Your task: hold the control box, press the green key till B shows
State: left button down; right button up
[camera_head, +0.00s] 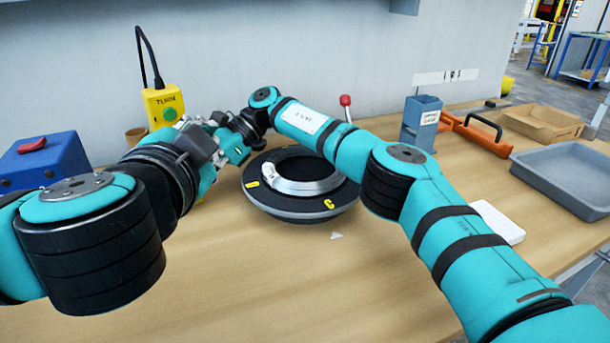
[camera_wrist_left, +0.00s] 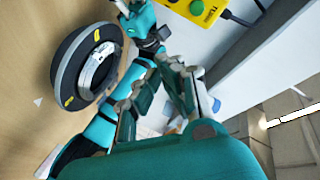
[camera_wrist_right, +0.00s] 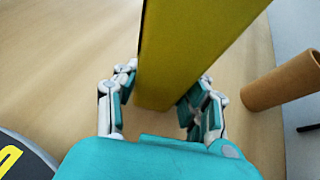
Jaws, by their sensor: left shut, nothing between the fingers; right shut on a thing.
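The yellow control box (camera_head: 155,98) stands upright at the back left, with a cable from its top and a label reading "TURN". Its round green key (camera_head: 170,114) faces the table and also shows in the left wrist view (camera_wrist_left: 196,8). My right gripper (camera_wrist_right: 163,85) is shut on the box (camera_wrist_right: 190,50), a finger on each side. My left gripper (camera_wrist_left: 168,65) is shut and empty, below and in front of the box, apart from the key. A dark turntable (camera_head: 290,212) carries a silver coil (camera_head: 305,187); a yellow mark like a C (camera_head: 329,204) faces front.
A blue box with a red top part (camera_head: 40,160) stands at the left. A brown tube (camera_wrist_right: 285,82) stands near the control box. A blue-grey holder (camera_head: 421,125), an orange tool (camera_head: 475,137), a cardboard tray (camera_head: 540,122) and a grey tray (camera_head: 565,185) are at the right.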

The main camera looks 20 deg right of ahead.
aim_at(170, 114)
pick_arm(q)
jog(key=w+a+m, duration=0.2)
jog(key=w, duration=0.6)
jog(key=shift+r, duration=0.2)
jog(key=shift+w+a, duration=0.1)
jog(key=shift+w, duration=0.1)
dwell(1.4)
jog(key=shift+w, duration=0.3)
